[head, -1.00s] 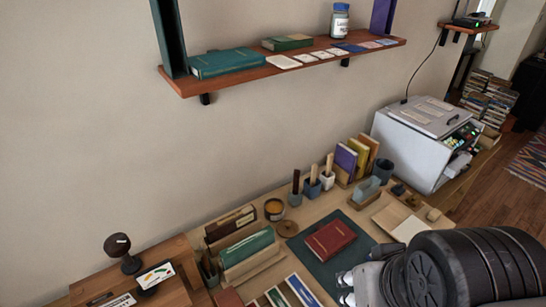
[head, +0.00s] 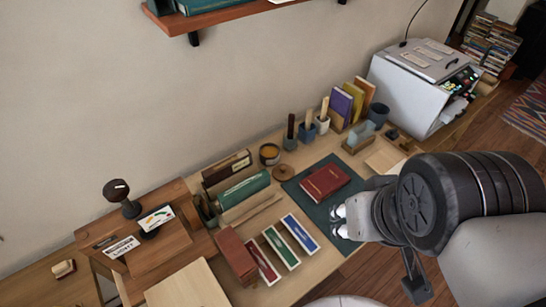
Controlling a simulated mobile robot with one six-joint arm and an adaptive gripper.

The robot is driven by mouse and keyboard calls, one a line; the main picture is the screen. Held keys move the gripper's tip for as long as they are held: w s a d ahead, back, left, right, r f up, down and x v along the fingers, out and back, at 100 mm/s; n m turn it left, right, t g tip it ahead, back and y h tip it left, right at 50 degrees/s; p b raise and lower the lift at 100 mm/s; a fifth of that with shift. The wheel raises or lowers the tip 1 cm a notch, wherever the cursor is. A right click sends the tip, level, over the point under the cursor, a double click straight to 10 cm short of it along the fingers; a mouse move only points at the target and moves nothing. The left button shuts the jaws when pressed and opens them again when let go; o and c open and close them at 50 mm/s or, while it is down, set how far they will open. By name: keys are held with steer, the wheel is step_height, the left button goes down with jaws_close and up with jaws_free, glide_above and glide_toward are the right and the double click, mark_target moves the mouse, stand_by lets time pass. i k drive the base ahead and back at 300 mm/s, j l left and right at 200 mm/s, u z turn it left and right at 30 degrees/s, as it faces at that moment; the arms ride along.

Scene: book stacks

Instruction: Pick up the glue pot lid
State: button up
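The glue pot lid looks to be the small round brown wooden disc (head: 284,172) with a knob, lying on the table left of the dark green mat. The glue pot (head: 269,154) stands open just behind it, with amber contents showing. My gripper (head: 340,222) is over the mat's front right part, in front of the dark red book (head: 325,182), to the right of and nearer than the lid. Its two pale fingertips are apart, with nothing seen between them. The rest of the gripper is partly hidden by my arm.
Holders with tools (head: 307,131) stand behind the mat (head: 314,205). Left of the lid is a rack with a green book (head: 243,188). Coloured strips (head: 281,247) lie at the front. A grey machine (head: 418,90) stands at the right. A shelf (head: 232,19) hangs above.

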mark_target(282, 172)
steer(key=i+l+u, duration=0.25)
steer(key=l+u, duration=0.25)
steer(key=i+l+u, duration=0.25)
steer(key=k+l, duration=0.1)
